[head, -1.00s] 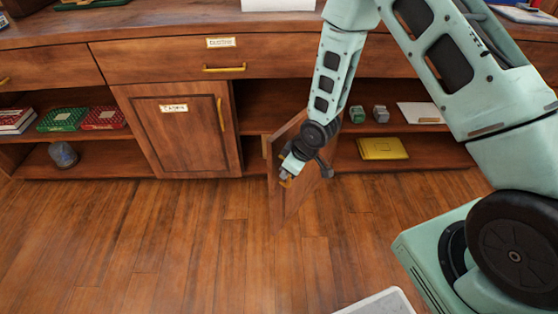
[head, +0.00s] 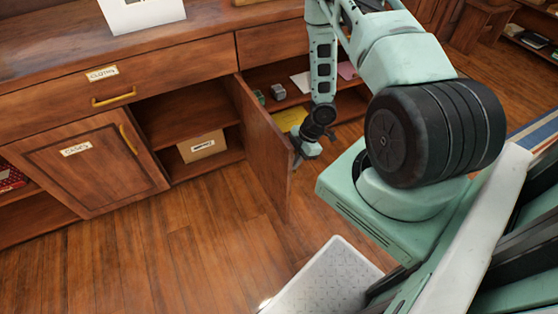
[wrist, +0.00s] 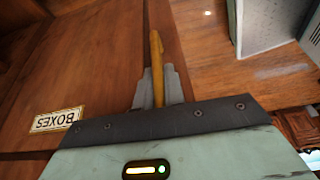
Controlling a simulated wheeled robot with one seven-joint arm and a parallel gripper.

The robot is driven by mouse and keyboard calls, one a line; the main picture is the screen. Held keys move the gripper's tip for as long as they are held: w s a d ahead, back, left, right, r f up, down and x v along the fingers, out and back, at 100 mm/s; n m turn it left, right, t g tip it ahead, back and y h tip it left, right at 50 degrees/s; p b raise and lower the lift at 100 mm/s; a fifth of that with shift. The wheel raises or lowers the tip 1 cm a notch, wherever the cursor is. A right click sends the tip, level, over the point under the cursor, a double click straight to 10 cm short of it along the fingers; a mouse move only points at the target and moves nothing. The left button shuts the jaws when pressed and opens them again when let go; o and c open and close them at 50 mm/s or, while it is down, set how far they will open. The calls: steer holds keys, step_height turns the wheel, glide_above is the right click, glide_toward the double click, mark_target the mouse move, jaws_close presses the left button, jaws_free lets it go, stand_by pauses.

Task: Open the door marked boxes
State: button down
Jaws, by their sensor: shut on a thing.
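The door marked boxes (head: 264,145) stands swung well out from the cabinet front, showing its inner side in the head view. Its BOXES label (wrist: 56,119) shows upside down in the wrist view. The yellow bar handle (wrist: 156,50) lies between the fingers of my gripper (wrist: 158,88), which is shut on it. In the head view my gripper (head: 306,150) is at the door's outer face near its free edge, and the handle is hidden there. The compartment beside the door is open, with a cardboard box (head: 202,147) on its lower shelf.
The door marked cases (head: 85,165) is shut, left of the open compartment. A drawer (head: 150,82) labelled CLOTHS is shut above. Open shelves to the right hold a yellow item (head: 290,120) and small objects. Wood floor (head: 205,240) is clear in front.

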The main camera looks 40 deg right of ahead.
steer(key=shift+s+d, duration=0.5)
steer(key=shift+d, duration=0.3)
steer(key=c, duration=1.5)
jaws_free()
steer(key=shift+w, duration=0.1)
steer(key=shift+d, duration=0.1)
steer(key=p+v, duration=0.4)
steer(key=v, duration=1.3)
steer(key=shift+r+p, duration=0.25)
steer(key=shift+p, duration=0.1)
